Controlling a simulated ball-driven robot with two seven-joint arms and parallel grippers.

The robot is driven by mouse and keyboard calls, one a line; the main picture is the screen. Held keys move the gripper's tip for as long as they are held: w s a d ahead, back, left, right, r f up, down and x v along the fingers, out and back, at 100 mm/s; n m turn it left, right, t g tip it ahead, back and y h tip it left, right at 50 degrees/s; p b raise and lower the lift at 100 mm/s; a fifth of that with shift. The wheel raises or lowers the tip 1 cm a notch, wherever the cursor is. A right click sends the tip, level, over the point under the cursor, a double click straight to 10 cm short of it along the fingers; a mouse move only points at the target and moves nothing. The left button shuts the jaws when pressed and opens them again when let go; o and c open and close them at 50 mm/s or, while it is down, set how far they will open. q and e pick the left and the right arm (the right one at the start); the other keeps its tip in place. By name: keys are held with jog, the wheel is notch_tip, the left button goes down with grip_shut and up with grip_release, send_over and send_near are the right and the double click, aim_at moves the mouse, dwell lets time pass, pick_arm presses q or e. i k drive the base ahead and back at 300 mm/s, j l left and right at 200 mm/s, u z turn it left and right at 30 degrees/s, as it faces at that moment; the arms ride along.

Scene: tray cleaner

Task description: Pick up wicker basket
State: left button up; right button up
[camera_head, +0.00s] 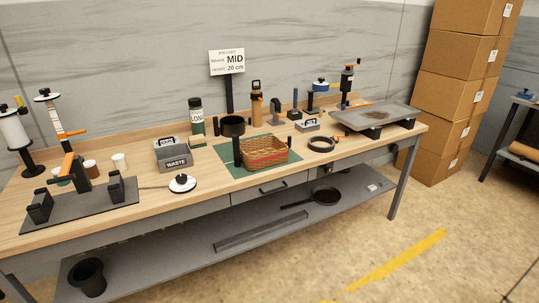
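The wicker basket (265,153) is brown with a reddish band and stands upright on a green mat (226,156) near the front edge of the wooden workbench (140,212). A short black post (237,150) stands at the basket's left end; I cannot tell whether they touch. The basket's inside is too small to make out clearly. Neither of my grippers shows in the head view.
A black pot (232,127) is behind the basket, a grey WASTE box (173,153) to its left and a black ring (321,144) to its right. A grey tray (398,113) is at the right end. Cardboard boxes (449,92) stand beyond. The floor in front is clear.

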aim_at(259, 153)
jog(key=i+l, duration=0.15)
jog(key=l, duration=0.2)
jog(key=i+l+u, duration=0.15)
jog(key=l, duration=0.15)
jog(key=i+l, duration=0.15)
jog(key=l, duration=0.2)
jog(key=i+l+u, duration=0.15)
jog(key=l, duration=0.2)
jog(key=i+l, duration=0.1)
jog(key=l, duration=0.25)
jog(key=i+u, duration=0.05)
